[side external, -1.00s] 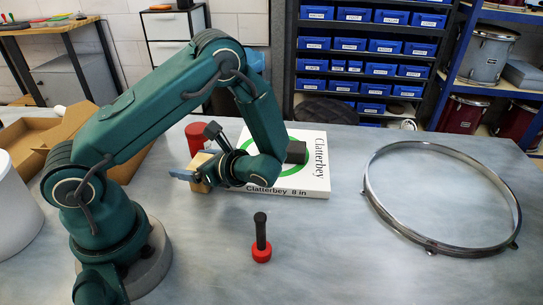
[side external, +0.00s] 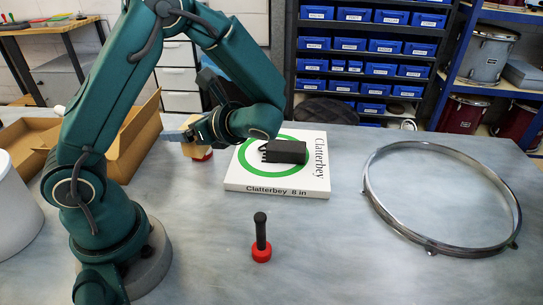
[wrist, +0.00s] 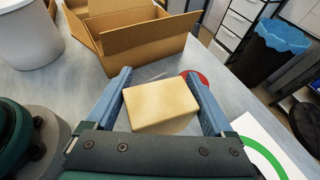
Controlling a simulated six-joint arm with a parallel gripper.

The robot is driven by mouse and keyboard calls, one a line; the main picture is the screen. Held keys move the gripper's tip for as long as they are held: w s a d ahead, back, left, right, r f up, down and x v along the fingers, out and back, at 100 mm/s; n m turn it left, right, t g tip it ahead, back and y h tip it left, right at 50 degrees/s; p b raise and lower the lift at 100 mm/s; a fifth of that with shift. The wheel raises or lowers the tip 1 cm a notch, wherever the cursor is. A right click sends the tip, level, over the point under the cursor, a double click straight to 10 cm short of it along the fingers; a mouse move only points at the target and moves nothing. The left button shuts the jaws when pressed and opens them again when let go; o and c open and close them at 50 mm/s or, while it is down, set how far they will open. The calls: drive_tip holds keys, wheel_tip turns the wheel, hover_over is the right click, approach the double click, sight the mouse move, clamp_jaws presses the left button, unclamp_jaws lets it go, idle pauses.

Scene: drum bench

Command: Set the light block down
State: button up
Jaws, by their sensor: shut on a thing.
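The light block (side external: 203,132) is a pale tan, wooden-looking block. My gripper (side external: 192,135) is shut on it and holds it up in front of the red cylinder (side external: 201,155), left of the white Clatterbey box. In the wrist view the block (wrist: 160,105) sits between the two blue fingers of my gripper (wrist: 164,103). It appears to be above the table, with part of the red cylinder (wrist: 201,79) showing behind it. The block hides most of the red cylinder in the side view.
An open cardboard box (side external: 128,143) stands behind my arm at left. A red-based black-handled tool (side external: 261,250) stands in front. A metal hoop (side external: 375,205) lies right.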

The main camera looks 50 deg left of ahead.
drive_tip(key=w+d+m+t+h, duration=0.2)
drive_tip(key=w+d+m+t, duration=0.1)
drive_tip(key=w+m+t, duration=0.35)
drive_tip(key=w+d+m+t+h, duration=0.2)
drive_tip(key=w+d+m+t, duration=0.2)
drive_tip(key=w+m+t, duration=0.3)
drive_tip(key=w+d+f+m+h, duration=0.1)
drive_tip(key=d, duration=0.5)
drive_tip(key=w+d+f+m+t+h, duration=0.1)
drive_tip(key=w+d+f, duration=0.1)
drive_tip(key=d, duration=0.3)
drive_tip(key=w+d+f+m+t+h, duration=0.1)
drive_tip(key=d+h, duration=0.1)
drive_tip(key=d, duration=0.4)
drive_tip(key=shift+w+d+f+t, duration=0.25)
drive_tip(key=shift+w+d+f, duration=0.05)
drive_tip(key=shift+w+d, duration=0.05)
drive_tip(key=shift+w+d+f, duration=0.1)
drive_tip(key=shift+d+f, duration=0.2)
drive_tip(key=shift+d, duration=0.2)
drive_tip(key=shift+f, duration=2)
